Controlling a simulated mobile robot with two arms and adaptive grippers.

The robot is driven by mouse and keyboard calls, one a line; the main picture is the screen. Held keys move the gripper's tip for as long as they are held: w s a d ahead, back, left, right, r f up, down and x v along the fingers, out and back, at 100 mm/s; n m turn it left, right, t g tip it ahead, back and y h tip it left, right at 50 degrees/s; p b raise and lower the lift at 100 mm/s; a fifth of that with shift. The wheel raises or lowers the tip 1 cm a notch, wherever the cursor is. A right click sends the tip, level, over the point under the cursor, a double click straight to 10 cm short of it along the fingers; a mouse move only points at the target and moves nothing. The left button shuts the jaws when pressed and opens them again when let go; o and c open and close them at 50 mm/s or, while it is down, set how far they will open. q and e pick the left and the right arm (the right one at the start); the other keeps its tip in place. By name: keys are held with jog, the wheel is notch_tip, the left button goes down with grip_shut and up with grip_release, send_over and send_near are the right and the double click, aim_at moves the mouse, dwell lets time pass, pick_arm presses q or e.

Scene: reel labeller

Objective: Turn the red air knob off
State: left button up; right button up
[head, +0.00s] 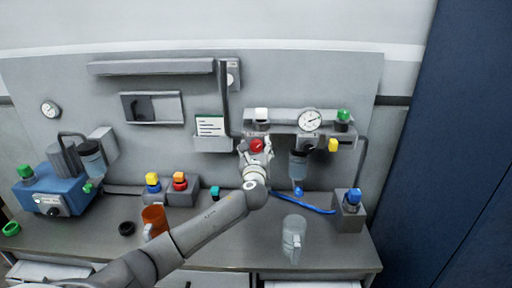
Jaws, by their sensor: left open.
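The red air knob (257,145) sits on the air unit mounted on the grey back panel, just left of the round gauge (310,120). My left arm reaches up from the bottom left. My left gripper (256,152) is open right at the red knob, with its fingers close around the knob's lower part. I cannot tell whether the fingers touch it. The gripper hides part of the knob and its mount. My right gripper is not in view.
A white knob (261,115), a green knob (344,115) and a yellow knob (333,145) are close by. A clear jug (294,238), an orange cup (154,220) and a blue-knobbed block (349,212) stand on the bench. A blue hose (305,204) lies below the unit.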

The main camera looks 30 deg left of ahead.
pick_arm(q)
jog(key=shift+c, duration=0.2)
jog(key=c, duration=1)
jog(key=shift+n, duration=0.3)
jog(key=n+b, duration=0.1)
jog(key=n, duration=0.2)
jog(key=shift+f+b, duration=0.15)
jog(key=shift+b, duration=0.25)
jog(key=n+b, duration=0.2)
jog(key=n, duration=0.3)
jog(key=shift+a, duration=0.1)
jog(key=n+b, duration=0.2)
jog(key=n, duration=0.3)
jog(key=shift+n+b, duration=0.95)
jog(key=shift+n, duration=1.15)
